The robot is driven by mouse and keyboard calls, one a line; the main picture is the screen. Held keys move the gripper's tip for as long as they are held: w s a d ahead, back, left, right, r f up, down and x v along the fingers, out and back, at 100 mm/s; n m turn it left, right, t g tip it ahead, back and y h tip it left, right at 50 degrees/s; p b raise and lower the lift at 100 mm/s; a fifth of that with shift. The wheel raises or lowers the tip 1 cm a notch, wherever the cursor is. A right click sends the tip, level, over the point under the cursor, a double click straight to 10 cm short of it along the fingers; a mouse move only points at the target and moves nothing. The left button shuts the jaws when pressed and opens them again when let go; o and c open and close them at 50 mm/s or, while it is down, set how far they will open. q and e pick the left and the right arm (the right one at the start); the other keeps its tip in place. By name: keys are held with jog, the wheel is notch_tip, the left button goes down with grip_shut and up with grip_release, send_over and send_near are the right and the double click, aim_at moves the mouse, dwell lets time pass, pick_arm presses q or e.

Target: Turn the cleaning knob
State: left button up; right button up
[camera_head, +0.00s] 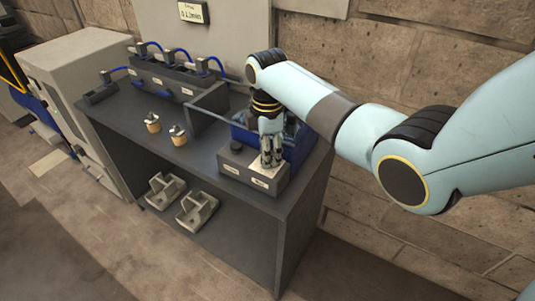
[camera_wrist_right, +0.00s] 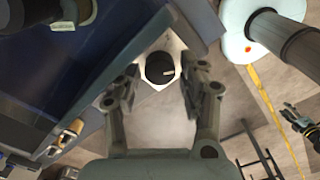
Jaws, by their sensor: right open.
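A grey control box (camera_head: 235,172) with white labels sits at the front right of the dark bench. A black knob (camera_head: 237,146) stands on its left part. My right gripper (camera_head: 271,160) points down over the box's right part and hides what is under it. In the right wrist view, a dark round knob (camera_wrist_right: 160,68) with a pale pointer line sits on a white plate. My right gripper (camera_wrist_right: 163,92) is open, its fingers on either side of the knob's line of sight; contact cannot be told. A small dark gripper-like shape (camera_wrist_right: 297,118), probably my left gripper, shows at the right edge.
A blue bin (camera_head: 298,145) stands just behind the box. Two small tan-and-metal parts (camera_head: 178,135) stand at the bench's middle. A grey rack with blue hoses (camera_head: 165,82) runs along the back. Two pale fixtures (camera_head: 197,211) sit on the lower shelf. The bench's front middle is clear.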

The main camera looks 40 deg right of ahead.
jog(key=shift+f, duration=0.6)
grip_shut()
